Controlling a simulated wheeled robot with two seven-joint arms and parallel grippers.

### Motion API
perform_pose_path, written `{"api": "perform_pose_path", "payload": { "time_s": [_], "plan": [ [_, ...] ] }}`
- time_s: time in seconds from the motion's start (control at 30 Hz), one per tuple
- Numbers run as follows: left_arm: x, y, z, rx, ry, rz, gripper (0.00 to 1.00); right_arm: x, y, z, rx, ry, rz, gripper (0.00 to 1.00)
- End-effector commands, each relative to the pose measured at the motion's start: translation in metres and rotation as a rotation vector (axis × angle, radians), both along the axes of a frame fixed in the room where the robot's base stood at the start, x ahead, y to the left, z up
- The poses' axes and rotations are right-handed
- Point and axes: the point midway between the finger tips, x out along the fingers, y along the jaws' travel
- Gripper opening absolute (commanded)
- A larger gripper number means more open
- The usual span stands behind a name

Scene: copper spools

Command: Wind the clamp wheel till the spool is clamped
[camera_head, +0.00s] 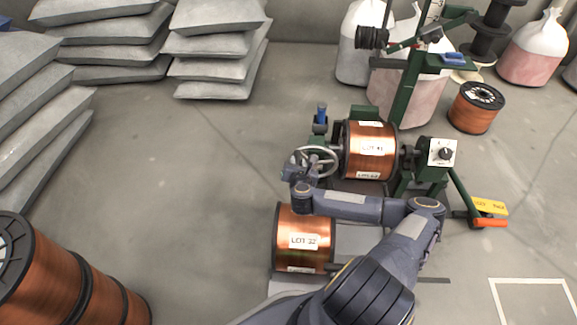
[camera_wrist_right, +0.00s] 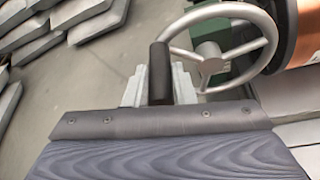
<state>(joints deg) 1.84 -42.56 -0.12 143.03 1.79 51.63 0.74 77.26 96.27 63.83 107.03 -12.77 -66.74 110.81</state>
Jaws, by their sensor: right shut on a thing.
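The clamp wheel (camera_head: 318,152) is a silver spoked handwheel on the left side of the green winding stand. It fills the upper right of the right wrist view (camera_wrist_right: 262,42), with a black crank handle (camera_wrist_right: 158,68) at its left rim. My right gripper (camera_head: 300,180) is at the wheel's near-left rim. In the wrist view, its pale fingers (camera_wrist_right: 158,88) sit either side of the black handle, shut on it. The copper spool (camera_head: 370,138) labelled LOT 41 sits in the stand, right of the wheel. Whether the clamp touches it I cannot tell. My left gripper is not in view.
A second copper spool (camera_head: 303,225) stands below the stand, close under my right arm. Grey sacks (camera_head: 215,50) are stacked at upper left. The floor left of the stand is clear.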

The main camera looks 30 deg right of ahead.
Motion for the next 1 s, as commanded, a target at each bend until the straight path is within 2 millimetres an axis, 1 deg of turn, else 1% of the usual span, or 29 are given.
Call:
{"api": "perform_pose_path", "payload": {
  "time_s": [0.03, 0.07, 0.23, 0.53, 0.73, 1.0],
  "plan": [
    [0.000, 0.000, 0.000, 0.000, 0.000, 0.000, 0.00, -0.007, -0.008, -0.003, -0.004, 0.016, -0.014, 0.00],
    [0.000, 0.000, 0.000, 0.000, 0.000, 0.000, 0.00, -0.008, -0.010, -0.002, -0.004, 0.017, -0.014, 0.00],
    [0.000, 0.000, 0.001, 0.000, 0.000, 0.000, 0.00, -0.016, -0.020, 0.003, 0.115, -0.069, -0.017, 0.00],
    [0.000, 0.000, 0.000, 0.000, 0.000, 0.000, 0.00, -0.030, -0.039, 0.007, 0.106, -0.059, -0.022, 0.00],
    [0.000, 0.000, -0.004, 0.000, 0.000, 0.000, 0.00, -0.036, -0.048, 0.006, 0.105, -0.059, -0.020, 0.00],
    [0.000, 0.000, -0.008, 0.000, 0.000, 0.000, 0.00, -0.042, -0.054, 0.005, 0.197, -0.124, -0.020, 0.00]
  ]
}}
